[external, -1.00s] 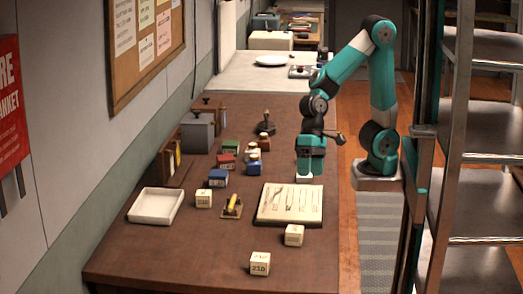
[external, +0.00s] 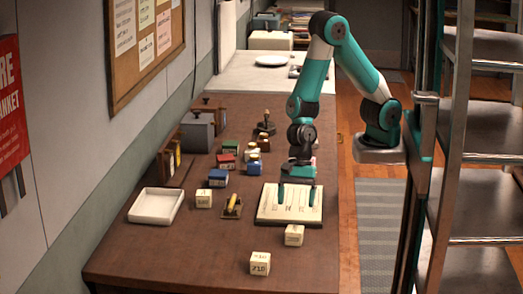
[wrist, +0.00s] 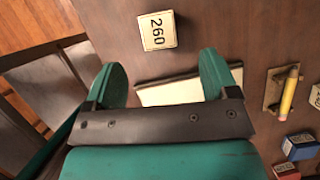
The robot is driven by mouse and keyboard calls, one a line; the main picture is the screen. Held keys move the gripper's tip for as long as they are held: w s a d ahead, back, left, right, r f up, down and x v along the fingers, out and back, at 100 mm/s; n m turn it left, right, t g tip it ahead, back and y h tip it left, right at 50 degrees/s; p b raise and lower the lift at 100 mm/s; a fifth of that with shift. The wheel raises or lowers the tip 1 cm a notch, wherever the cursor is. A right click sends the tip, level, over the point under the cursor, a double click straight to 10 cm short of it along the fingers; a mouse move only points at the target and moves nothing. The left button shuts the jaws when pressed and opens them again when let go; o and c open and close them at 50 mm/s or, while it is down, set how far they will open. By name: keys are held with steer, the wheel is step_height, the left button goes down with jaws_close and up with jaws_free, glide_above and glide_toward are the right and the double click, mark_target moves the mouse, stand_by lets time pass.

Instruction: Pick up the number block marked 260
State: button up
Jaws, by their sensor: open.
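The number block marked 260 (wrist: 156,31) is a cream cube with dark digits, on the brown table at the top of the wrist view. It matches the cube (external: 294,235) just in front of the open book in the external view, where its digits are too small to read. My gripper (external: 297,195) is open and empty above the book, pointing down. In the wrist view its two green fingers (wrist: 163,72) are spread apart, with the 260 block beyond the gap between them. Nothing covers the block's marked face.
The open book (external: 290,203) lies under my gripper. Another cube marked 210 (external: 260,264) stands near the front, and a third cube (external: 204,198) stands left. A yellow pencil-like item on a holder (external: 232,207), a white tray (external: 156,206) and a blue box (external: 218,178) are also left.

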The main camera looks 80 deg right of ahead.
mark_target(295, 228)
steer(key=x, duration=0.4)
steer(key=shift+s+p+x, duration=0.1)
steer(key=shift+p+x, duration=0.35)
steer(key=shift+x, duration=0.9)
steer(key=shift+s+p+x, duration=0.15)
steer(key=shift+p+x, duration=0.25)
steer(key=shift+x, duration=0.9)
steer(key=shift+d+f, duration=0.1)
steer(key=shift+d, duration=0.1)
steer(key=shift+c, duration=0.5)
steer(key=c, duration=0.9)
